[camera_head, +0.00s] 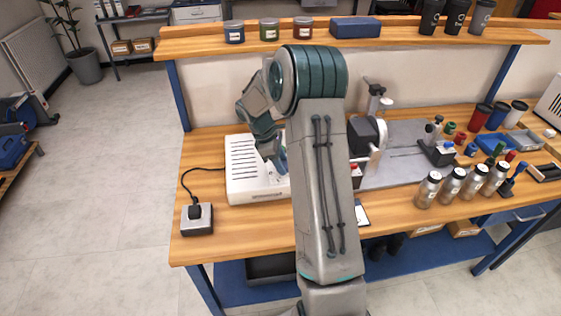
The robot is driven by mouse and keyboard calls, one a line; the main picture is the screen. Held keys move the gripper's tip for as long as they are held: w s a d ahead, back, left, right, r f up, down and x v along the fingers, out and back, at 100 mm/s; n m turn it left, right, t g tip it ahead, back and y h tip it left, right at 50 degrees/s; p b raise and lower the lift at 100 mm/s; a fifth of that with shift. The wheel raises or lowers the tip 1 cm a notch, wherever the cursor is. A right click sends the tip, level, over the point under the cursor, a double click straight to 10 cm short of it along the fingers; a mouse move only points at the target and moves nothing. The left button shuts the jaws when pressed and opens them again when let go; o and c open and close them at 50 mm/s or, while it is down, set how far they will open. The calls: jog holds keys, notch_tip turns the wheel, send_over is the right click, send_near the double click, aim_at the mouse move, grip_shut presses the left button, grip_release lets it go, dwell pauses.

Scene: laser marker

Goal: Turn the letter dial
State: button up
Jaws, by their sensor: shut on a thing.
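A white box unit (243,165) with dark slots on its top stands on the left part of the wooden bench. My arm reaches over the bench and bends down at the right side of this unit. My gripper (277,174) is low at the unit's right front, partly hidden by my own arm. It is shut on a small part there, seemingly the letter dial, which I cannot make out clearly. The marking machine (366,132), with a dark head and a pale disc, stands just right of my arm on a grey plate (400,165).
A socket box (197,218) with a black plug and cable sits at the bench's left front. Several capped bottles (428,190), blue trays (481,133) and small coloured parts fill the right side. A shelf (200,42) with jars runs above the back.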

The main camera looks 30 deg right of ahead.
jog(key=m+g, duration=0.1)
jog(key=m, duration=0.2)
jog(key=shift+w+d+r+m+y, duration=0.1)
jog(key=shift+m+y, duration=0.2)
jog(key=shift+y, duration=0.1)
jog(key=m+y, duration=0.1)
jog(key=m, duration=0.2)
jog(key=shift+w+d+m+g+p, duration=0.1)
jog(key=shift+m+g+p, duration=0.2)
jog(key=shift+g+p, duration=0.1)
jog(key=m+y, duration=0.1)
jog(key=m, duration=0.2)
jog(key=m+y, duration=0.1)
jog(key=m, duration=0.2)
jog(key=shift+d+y, duration=0.2)
jog(key=shift+y, duration=0.1)
jog(key=m+y, duration=0.1)
jog(key=m, duration=0.2)
jog(key=m+y, duration=0.1)
jog(key=m, duration=0.1)
jog(key=shift+d+m, duration=0.1)
jog(key=shift+m, duration=0.3)
jog(key=m+t, duration=0.1)
jog(key=m, duration=0.1)
jog(key=m+y, duration=0.1)
jog(key=m, duration=0.1)
jog(key=shift+d+m+t+b, duration=0.1)
jog(key=shift+m+t+b, duration=0.3)
